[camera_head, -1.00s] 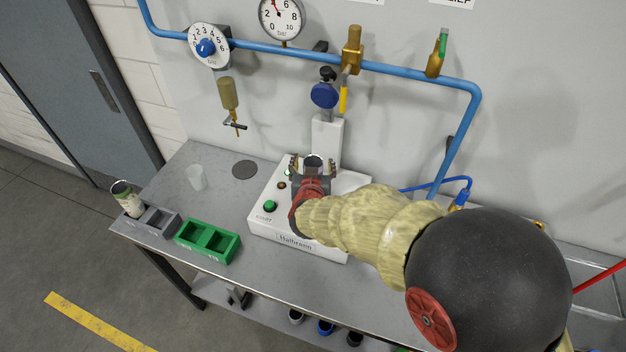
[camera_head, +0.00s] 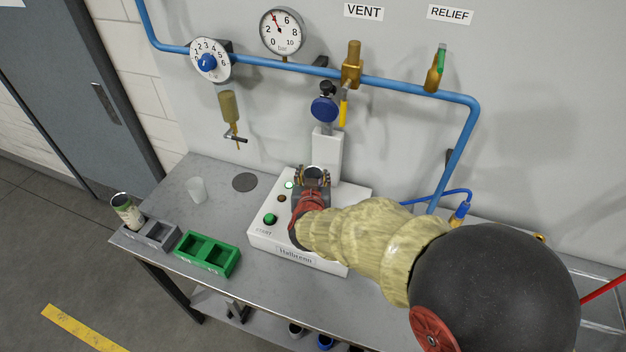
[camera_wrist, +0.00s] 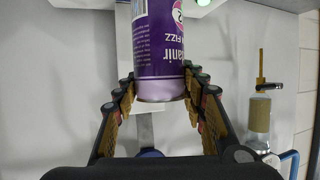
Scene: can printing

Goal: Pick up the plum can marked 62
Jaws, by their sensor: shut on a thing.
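A purple can (camera_wrist: 158,48) with white lettering hangs upside down in the wrist view, between the two fingers of my gripper (camera_wrist: 160,92).
A green two-part tray (camera_head: 207,253) and a grey tray (camera_head: 152,233) stand at the table's left front. Blue pipe (camera_head: 290,59) and valves line the wall.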

